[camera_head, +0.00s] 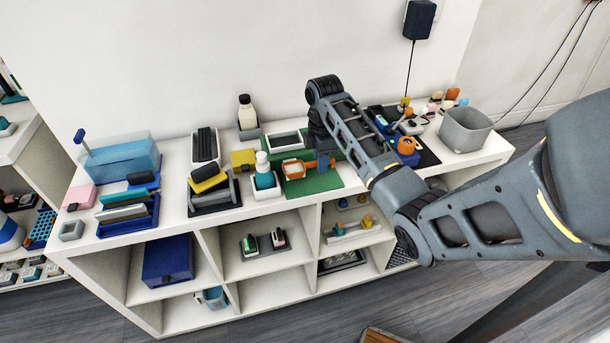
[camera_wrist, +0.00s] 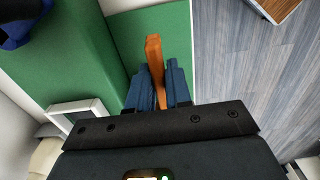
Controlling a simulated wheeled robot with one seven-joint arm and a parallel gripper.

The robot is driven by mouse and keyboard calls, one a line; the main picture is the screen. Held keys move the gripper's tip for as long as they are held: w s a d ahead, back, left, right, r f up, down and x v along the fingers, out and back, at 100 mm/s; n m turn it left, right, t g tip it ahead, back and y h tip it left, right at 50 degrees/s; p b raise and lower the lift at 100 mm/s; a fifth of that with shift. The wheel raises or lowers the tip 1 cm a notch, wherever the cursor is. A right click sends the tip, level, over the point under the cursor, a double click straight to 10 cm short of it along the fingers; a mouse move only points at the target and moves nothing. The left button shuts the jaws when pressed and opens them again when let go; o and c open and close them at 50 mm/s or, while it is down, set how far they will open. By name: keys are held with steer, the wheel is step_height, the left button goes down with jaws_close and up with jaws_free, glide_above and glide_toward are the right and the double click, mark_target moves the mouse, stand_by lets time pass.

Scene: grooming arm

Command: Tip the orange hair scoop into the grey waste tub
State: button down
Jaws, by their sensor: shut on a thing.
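The orange hair scoop (camera_head: 284,173) is at the green mat in the middle of the shelf top, with pale stuff showing in its bowl. My gripper (camera_head: 318,166) reaches down at its right side. In the wrist view my gripper's blue fingers (camera_wrist: 158,91) are shut on the scoop's orange handle (camera_wrist: 154,58); the bowl is not clear there. I cannot tell whether the scoop touches the mat. The grey waste tub (camera_head: 466,136) stands open at the right end of the shelf top, well apart from my gripper.
The green mat (camera_head: 315,184) lies under the scoop. A white-and-teal bottle (camera_head: 264,172) stands close to the scoop's left. Blue and orange items (camera_head: 406,146) and small bottles stand between my gripper and the tub. The wooden floor (camera_wrist: 245,70) lies past the shelf edge.

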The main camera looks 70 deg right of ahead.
steer(key=shift+r+p, duration=0.6)
steer(key=shift+r, duration=0.15)
steer(key=shift+r, duration=0.2)
